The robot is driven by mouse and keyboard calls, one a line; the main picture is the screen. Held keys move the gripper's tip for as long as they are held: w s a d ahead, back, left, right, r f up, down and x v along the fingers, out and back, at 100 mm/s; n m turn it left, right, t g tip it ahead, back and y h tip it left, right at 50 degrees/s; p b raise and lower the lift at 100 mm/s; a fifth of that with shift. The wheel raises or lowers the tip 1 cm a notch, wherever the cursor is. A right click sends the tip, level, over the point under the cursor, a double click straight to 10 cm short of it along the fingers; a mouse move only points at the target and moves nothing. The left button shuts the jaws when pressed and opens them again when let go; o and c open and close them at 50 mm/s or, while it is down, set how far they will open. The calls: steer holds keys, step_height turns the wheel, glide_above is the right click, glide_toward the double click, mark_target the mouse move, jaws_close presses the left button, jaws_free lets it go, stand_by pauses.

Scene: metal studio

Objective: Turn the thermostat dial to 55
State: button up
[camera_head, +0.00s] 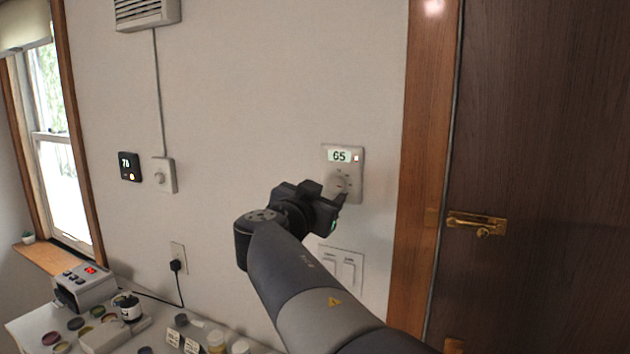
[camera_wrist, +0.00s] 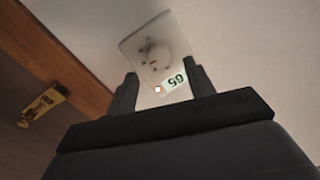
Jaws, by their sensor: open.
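The thermostat (camera_head: 357,180) is a pale plate on the wall left of the wooden door frame. Its small screen (camera_head: 339,156) reads 65, with a small red-orange light beside it. Its round dial (camera_head: 341,181) is below the screen, partly hidden by my gripper (camera_head: 340,196). In the wrist view the thermostat (camera_wrist: 133,45) appears upside down, with the dial (camera_wrist: 158,52) beyond and between the two fingers of my gripper (camera_wrist: 160,75). The fingers are apart and nothing is between them. I cannot tell whether a finger touches the dial.
A brown door with a brass latch (camera_head: 476,222) is right. A cluttered table (camera_head: 30,325) stands lower left.

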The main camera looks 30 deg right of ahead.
mark_target(335, 186)
steer(key=shift+p+x, duration=0.7)
steer(key=shift+x, duration=1.6)
steer(key=shift+s, duration=0.1)
steer(key=c, duration=1)
